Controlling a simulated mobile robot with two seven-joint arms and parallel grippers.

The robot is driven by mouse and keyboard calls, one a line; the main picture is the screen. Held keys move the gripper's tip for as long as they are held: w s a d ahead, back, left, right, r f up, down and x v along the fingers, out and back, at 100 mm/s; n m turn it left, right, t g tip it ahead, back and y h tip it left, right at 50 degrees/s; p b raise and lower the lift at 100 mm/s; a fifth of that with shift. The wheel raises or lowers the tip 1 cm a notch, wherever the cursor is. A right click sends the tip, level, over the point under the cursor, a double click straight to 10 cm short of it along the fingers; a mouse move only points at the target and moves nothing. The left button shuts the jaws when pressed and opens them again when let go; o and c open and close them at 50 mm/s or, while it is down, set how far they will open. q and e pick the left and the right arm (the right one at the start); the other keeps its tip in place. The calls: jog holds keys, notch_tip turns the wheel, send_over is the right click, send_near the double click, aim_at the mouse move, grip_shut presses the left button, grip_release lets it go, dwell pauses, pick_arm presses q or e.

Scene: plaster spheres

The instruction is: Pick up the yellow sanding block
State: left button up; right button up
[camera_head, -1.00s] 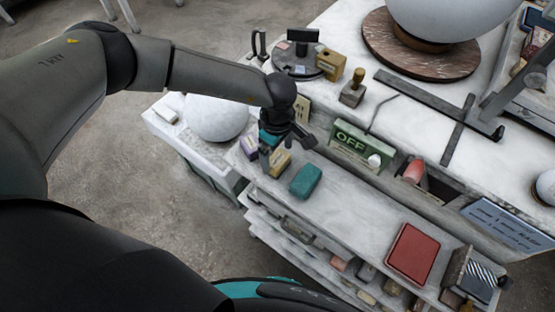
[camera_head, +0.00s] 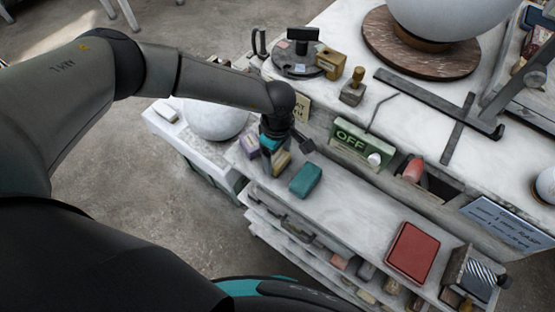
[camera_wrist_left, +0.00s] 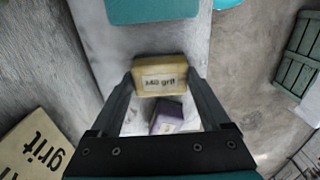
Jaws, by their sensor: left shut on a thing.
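The yellow sanding block (camera_head: 282,162) stands on the shelf top, partly hidden by my left gripper (camera_head: 277,158) in the head view. In the left wrist view the yellow sanding block (camera_wrist_left: 160,76) lies between the fingertips of my left gripper (camera_wrist_left: 161,86), its "grit" label facing the camera. The fingers are shut on it. I cannot tell any gap between the block and the shelf. My right gripper is not in view.
A teal block (camera_head: 305,180) sits just right of the yellow one and a purple block (camera_head: 249,146) just left. A red pad (camera_head: 412,252) lies further right. The shelf middle is clear.

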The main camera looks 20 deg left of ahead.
aim_at(277, 158)
pick_arm(q)
jog(key=shift+c, duration=1.2)
notch_tip(277, 158, up, 20)
jog(key=b, duration=0.1)
